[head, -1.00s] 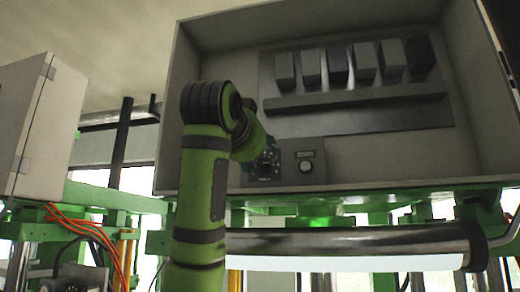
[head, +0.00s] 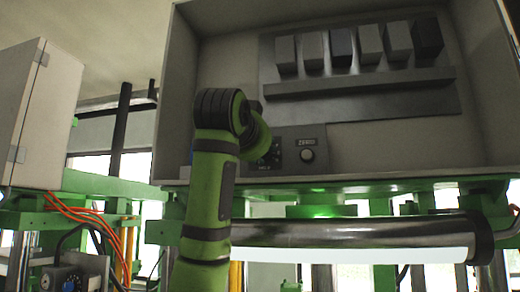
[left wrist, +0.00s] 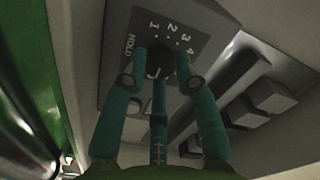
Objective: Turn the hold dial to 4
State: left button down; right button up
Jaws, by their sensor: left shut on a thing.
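The hold dial is a dark round knob (left wrist: 160,61) on a grey plate (left wrist: 122,66) printed HOLD and 1 to 4, seen in the left wrist view. My left gripper (left wrist: 160,68) has its green fingers closed around the knob. The fingers cover part of the knob, and I cannot tell which number it points to. In the head view the dial plate (head: 276,158) shows just right of my green left arm, which hides part of it. The left gripper (head: 262,148) is mostly hidden there too. My right gripper is not in view.
A second round knob (head: 307,155) sits right of the dial, under a small label. A metal roller (head: 350,232) runs below. Orange cables (head: 85,213) hang at left.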

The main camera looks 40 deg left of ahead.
pick_arm(q)
jog(key=shift+r+n, duration=0.1)
jog(key=shift+n, duration=0.5)
jog(key=shift+n+b, duration=0.35)
jog(key=shift+n, duration=0.35)
jog(key=n, duration=0.5)
jog(key=shift+b, duration=0.4)
jog(key=n, duration=0.5)
jog(key=shift+n, duration=0.4)
jog(key=n, duration=0.4)
jog(key=shift+r+n, duration=0.1)
jog(key=shift+n, duration=0.2)
jog(key=n+p, duration=0.1)
jog(key=n, duration=0.4)
jog(key=shift+n, duration=0.3)
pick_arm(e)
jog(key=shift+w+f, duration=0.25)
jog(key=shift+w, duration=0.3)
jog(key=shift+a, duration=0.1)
